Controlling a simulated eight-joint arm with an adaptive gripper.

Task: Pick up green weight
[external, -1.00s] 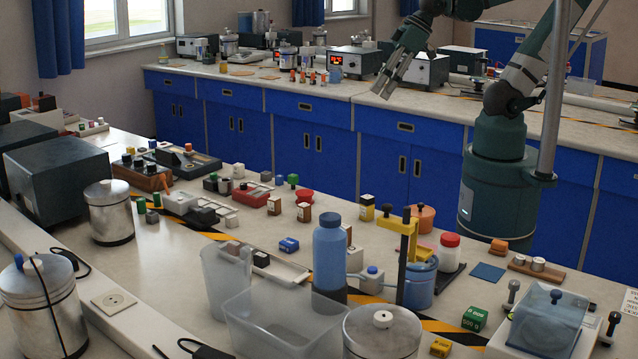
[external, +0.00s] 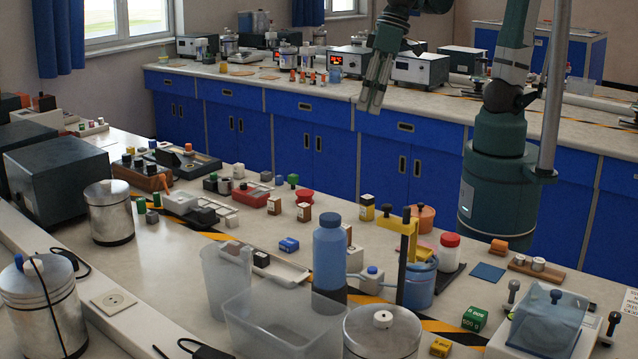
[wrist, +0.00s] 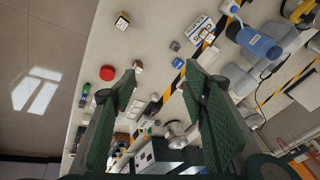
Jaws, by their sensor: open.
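A green weight (external: 474,318), a cube with white lettering, sits on the near bench at the lower right, on or beside the black-and-yellow striped tape. My gripper (external: 370,108) is up in the air above the far side of the bench, fingers pointing down, well apart from the weight. In the wrist view my gripper (wrist: 162,72) shows its two green fingers spread, with nothing held between them. I cannot make out the green weight in the wrist view.
A clear-lidded balance (external: 548,325) stands right of the weight, and a small yellow block (external: 440,347) lies in front of it. A yellow stand (external: 405,250), blue bottle (external: 329,255) and clear bin (external: 285,325) rise to its left. A blue mat (external: 488,272) lies behind it.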

